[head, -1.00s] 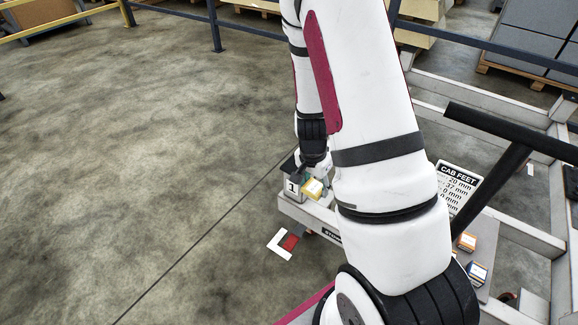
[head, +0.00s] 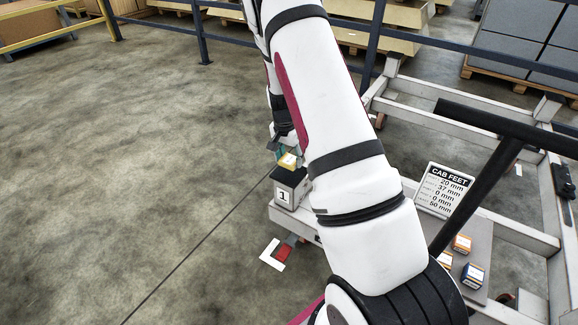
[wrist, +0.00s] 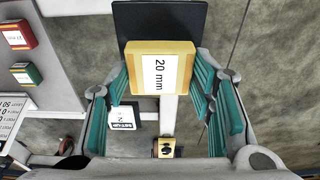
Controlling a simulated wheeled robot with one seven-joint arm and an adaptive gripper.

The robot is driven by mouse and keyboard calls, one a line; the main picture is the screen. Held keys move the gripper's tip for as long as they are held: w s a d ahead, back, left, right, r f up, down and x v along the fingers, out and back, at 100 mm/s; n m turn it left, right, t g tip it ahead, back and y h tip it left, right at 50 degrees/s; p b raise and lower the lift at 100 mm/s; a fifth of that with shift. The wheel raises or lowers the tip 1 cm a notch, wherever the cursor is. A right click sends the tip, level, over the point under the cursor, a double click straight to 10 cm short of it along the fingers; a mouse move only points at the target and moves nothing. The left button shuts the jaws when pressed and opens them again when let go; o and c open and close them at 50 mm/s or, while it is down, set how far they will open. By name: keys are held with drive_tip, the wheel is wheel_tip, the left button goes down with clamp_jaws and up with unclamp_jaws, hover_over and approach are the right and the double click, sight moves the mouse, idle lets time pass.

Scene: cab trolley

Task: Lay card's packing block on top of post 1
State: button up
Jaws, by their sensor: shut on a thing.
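My gripper (wrist: 162,92) is shut on a yellow block (wrist: 160,70) labelled 20 mm, held between its teal fingers. In the head view the yellow block (head: 288,161) is just above the dark top of post 1 (head: 284,197), a grey post with a white "1" label. I cannot tell whether block and post touch. The wrist view shows a dark plate (wrist: 160,20) beyond the block, likely the post's top. The CAB FEET card (head: 444,190) stands on the trolley; its first line reads 20 mm. My arm hides part of the trolley.
Several other labelled blocks sit on a grey plate, among them an orange one (head: 462,243) and a blue one (head: 472,275). A black handle bar (head: 505,130) crosses the right side. Floor to the left is clear.

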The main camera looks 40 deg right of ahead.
sight(289, 160)
drive_tip(key=shift+f+b, duration=0.45)
drive_tip(key=shift+f, duration=1.2)
drive_tip(key=shift+f, duration=0.1)
drive_tip(key=shift+f, duration=0.1)
drive_tip(key=o, duration=1.1)
drive_tip(key=shift+o, duration=0.2)
